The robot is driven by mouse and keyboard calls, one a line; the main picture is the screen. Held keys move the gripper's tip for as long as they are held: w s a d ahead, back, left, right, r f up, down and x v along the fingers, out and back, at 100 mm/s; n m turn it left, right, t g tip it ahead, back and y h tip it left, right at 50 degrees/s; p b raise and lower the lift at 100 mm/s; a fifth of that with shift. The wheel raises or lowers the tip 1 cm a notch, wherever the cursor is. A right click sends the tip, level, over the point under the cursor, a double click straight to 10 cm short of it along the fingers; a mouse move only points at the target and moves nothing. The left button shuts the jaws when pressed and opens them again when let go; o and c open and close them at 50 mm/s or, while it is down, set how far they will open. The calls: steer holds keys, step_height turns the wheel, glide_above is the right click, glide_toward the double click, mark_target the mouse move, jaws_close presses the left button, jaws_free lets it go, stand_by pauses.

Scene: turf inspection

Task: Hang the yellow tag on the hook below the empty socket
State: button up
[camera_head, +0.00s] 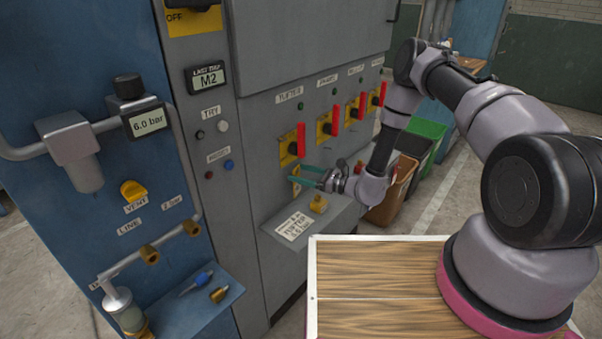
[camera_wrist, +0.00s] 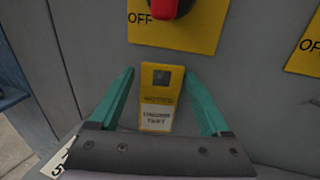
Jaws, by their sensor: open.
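The yellow tag (camera_wrist: 158,98) is upright against the grey cabinet face, below a yellow OFF plate (camera_wrist: 180,32) with a red handle. It has a dark square near its top and a white printed label, partly legible. It also shows in the head view (camera_head: 296,182), small and partly covered. My gripper (camera_wrist: 160,88) is open, with one green finger on each side of the tag and gaps between. In the head view, my gripper (camera_head: 303,174) is at the cabinet face under the leftmost switch (camera_head: 292,146). I cannot pick out the empty socket or its hook for certain.
A grey shelf (camera_head: 318,225) with a yellow piece (camera_head: 318,204) and a white label juts out just below my gripper. More red-handled switches (camera_head: 330,126) run to the right. Bins (camera_head: 400,185) stand beyond. A blue shelf (camera_head: 190,310) holds small tools at lower left.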

steer(key=v, duration=1)
steer(key=s+d+r+n+g+h, duration=0.1)
steer(key=s+r+n+g, duration=0.2)
steer(key=r, duration=0.6)
steer(key=s+r+n+g+h, duration=0.1)
steer(key=r+n+g, duration=0.3)
steer(key=r, duration=0.5)
steer(key=s+d+r+n+g+h, duration=0.1)
steer(key=s+r+n+g, duration=0.1)
steer(key=r+n, duration=0.5)
steer(key=s+d+r+n+t+h, duration=0.2)
steer(key=s+d+r+t+h, duration=0.2)
steer(key=s+d+r, duration=0.4)
steer(key=s+d+r+n+t+h, duration=0.2)
steer(key=s+d+r+t+h, duration=0.3)
steer(key=r, duration=1)
steer(key=s+d+h, duration=0.2)
steer(key=s+d, duration=0.1)
steer(key=s, duration=0.1)
steer(key=shift+s+r+h, duration=0.2)
steer(key=shift+s+h, duration=0.1)
steer(key=shift+s, duration=0.05)
